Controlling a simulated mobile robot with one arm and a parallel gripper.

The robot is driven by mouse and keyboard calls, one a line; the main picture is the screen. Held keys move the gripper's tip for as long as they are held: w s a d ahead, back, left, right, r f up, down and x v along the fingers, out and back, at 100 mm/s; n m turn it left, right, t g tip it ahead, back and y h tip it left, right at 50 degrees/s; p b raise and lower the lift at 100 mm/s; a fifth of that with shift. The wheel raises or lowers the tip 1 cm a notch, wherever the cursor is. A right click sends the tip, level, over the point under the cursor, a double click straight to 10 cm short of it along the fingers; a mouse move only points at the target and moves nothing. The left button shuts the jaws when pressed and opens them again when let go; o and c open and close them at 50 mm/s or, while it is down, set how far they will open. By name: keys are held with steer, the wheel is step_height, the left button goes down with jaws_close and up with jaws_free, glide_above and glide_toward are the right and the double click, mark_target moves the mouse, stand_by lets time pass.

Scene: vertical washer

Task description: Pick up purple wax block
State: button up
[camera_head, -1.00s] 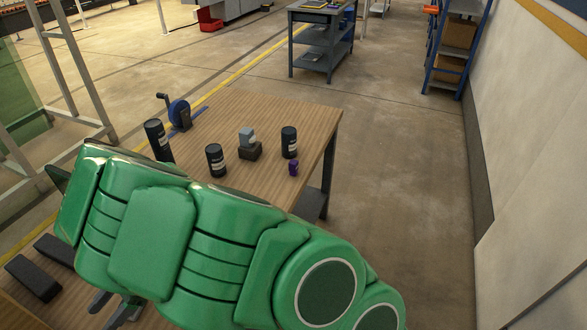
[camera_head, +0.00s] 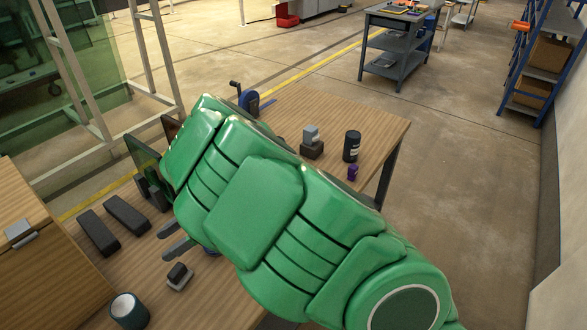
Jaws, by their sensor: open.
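A small purple block (camera_head: 352,172), which looks like the purple wax block, stands on the wooden table near its right edge, just in front of a dark cylinder (camera_head: 351,146). My gripper (camera_head: 176,240) shows as two grey fingertips below the green arm at lower left. It is open, and nothing shows between the fingers. It is far to the left of the purple block, with my green arm between them in the picture. My arm hides much of the table's middle.
A grey block on a dark base (camera_head: 312,143) and a blue cranked device (camera_head: 248,101) stand on the table. Dark bars (camera_head: 126,214), a small grey-and-black piece (camera_head: 179,277), a cup (camera_head: 129,310) and a wooden box (camera_head: 45,262) are at left. Floor right of the table is clear.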

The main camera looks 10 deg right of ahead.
steer(key=w+d+m+t, duration=0.1)
steer(key=w+d, duration=0.2)
steer(key=w+d+m+t, duration=0.1)
steer(key=w+d, duration=0.2)
steer(key=w, duration=0.1)
steer(key=w+d+m+t, duration=0.1)
steer(key=w+d, duration=0.2)
steer(key=w, duration=0.1)
steer(key=shift+d+t+y, duration=0.3)
steer(key=shift+y, duration=0.1)
steer(key=w+d+m+t, duration=0.4)
steer(key=w+d, duration=0.5)
steer(key=d, duration=0.5)
steer(key=m+t+h, duration=0.4)
steer(key=m+t, duration=0.2)
steer(key=t, duration=0.1)
glide_above(356, 172)
steer(key=s+d, duration=0.3)
steer(key=shift+m, duration=0.3)
step_height(356, 172, down, 10)
steer(key=shift+w+f, duration=0.1)
steer(key=shift+f, duration=0.15)
steer(key=shift+x, duration=3.95)
steer(key=shift+d, duration=0.15)
steer(key=c, duration=1)
steer(key=shift+c, duration=0.2)
